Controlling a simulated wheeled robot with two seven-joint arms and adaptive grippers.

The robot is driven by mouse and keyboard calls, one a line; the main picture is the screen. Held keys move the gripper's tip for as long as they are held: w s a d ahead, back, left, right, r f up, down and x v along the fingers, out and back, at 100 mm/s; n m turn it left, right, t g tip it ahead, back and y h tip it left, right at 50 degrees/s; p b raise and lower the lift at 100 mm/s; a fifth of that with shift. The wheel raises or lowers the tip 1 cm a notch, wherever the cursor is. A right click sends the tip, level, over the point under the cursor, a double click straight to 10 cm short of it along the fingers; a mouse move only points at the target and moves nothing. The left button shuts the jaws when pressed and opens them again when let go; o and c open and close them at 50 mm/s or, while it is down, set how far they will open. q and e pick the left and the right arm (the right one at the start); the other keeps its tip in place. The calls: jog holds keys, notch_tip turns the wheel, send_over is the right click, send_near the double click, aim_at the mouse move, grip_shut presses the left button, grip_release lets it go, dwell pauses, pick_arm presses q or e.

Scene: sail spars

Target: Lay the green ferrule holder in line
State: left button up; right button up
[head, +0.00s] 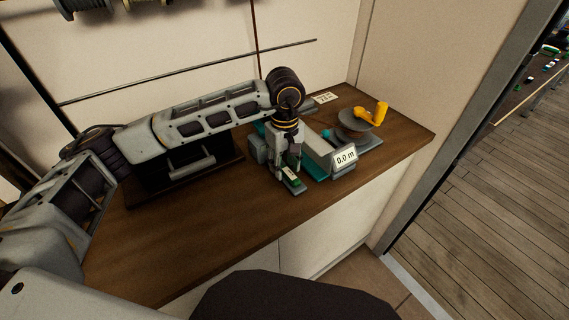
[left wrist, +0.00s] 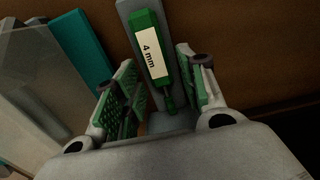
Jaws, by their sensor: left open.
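The green ferrule holder (head: 291,174) has a white label reading "4 mm" in the left wrist view (left wrist: 150,50). It lies along a narrow grey strip (left wrist: 128,12), with its thin end toward my wrist. My left gripper (head: 287,168) points down over it near the front edge of the bench. In the left wrist view its two green-padded fingers (left wrist: 158,78) are apart, one on each side of the holder. A gap shows on both sides, so I see no grip on it. My right gripper is not in view.
Right of the gripper stands a grey and teal measuring device with a "0.0 m" display (head: 345,157), a round reel (head: 356,123) and a yellow crank (head: 377,113). A small card (head: 324,97) lies behind. The front left of the wooden bench (head: 190,240) is clear.

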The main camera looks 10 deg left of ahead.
pick_arm(q)
jog(key=shift+r, duration=0.1)
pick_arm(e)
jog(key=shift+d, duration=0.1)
pick_arm(q)
jog(key=shift+r, duration=0.45)
jog(key=shift+r+p, duration=0.5)
jog(key=shift+r, duration=1)
jog(key=shift+r+p, duration=0.6)
jog(key=shift+r, duration=0.85)
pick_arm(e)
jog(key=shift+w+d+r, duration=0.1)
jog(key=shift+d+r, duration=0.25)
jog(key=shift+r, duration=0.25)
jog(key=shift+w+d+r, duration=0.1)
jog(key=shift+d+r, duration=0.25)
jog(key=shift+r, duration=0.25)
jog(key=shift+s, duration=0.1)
